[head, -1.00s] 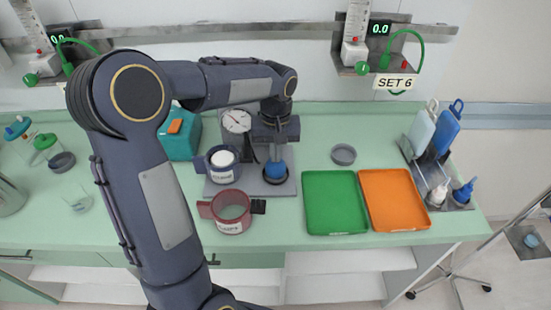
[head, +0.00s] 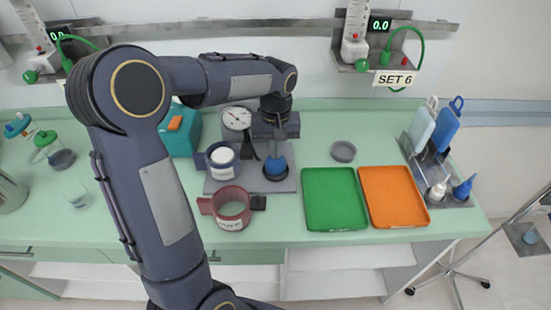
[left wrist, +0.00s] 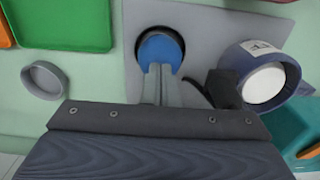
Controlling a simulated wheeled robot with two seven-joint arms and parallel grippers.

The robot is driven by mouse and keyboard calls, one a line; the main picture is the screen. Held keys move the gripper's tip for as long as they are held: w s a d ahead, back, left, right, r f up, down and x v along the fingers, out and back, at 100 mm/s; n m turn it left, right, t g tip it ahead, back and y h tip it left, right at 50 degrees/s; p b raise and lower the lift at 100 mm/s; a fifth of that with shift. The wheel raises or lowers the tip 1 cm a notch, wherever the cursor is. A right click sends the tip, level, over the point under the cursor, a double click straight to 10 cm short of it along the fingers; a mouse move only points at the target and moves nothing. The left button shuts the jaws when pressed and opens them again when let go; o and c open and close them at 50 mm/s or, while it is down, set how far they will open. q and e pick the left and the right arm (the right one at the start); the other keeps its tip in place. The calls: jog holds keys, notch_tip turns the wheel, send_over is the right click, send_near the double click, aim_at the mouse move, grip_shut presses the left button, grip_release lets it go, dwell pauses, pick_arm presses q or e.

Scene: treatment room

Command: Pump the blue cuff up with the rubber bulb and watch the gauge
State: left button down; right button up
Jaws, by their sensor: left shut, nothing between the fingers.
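The blue rubber bulb (head: 276,168) sits in a dark ring on a grey base plate (head: 291,184). My left gripper (head: 277,152) points down at it with its fingers shut and empty. In the left wrist view the fingertips (left wrist: 161,70) overlap the near edge of the bulb (left wrist: 159,45); I cannot tell whether they touch it. The blue cuff (head: 210,159), around a white cylinder, stands on the plate left of the bulb; it also shows in the left wrist view (left wrist: 238,60). The round white gauge (head: 237,118) stands behind the cuff; its reading is too small to tell. My right gripper is out of view.
A maroon cuff (head: 231,207) stands in front of the plate. A green tray (head: 335,200), an orange tray (head: 395,198) and a small grey dish (head: 343,152) lie to the right. A bottle rack (head: 456,199) is farther right. A teal box (head: 184,140) stands left of the gauge.

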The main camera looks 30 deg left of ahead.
pick_arm(q)
jog(key=shift+f+b, duration=0.45)
jog(key=shift+f, duration=0.35)
jog(key=shift+r+p, duration=1.1)
jog(key=shift+r, duration=0.2)
jog(key=shift+f, duration=0.15)
dwell(0.8)
jog(key=shift+f+b, duration=0.85)
jog(key=shift+f, duration=0.15)
jog(key=shift+r+p, duration=0.75)
jog(key=shift+r, duration=0.35)
dwell(1.0)
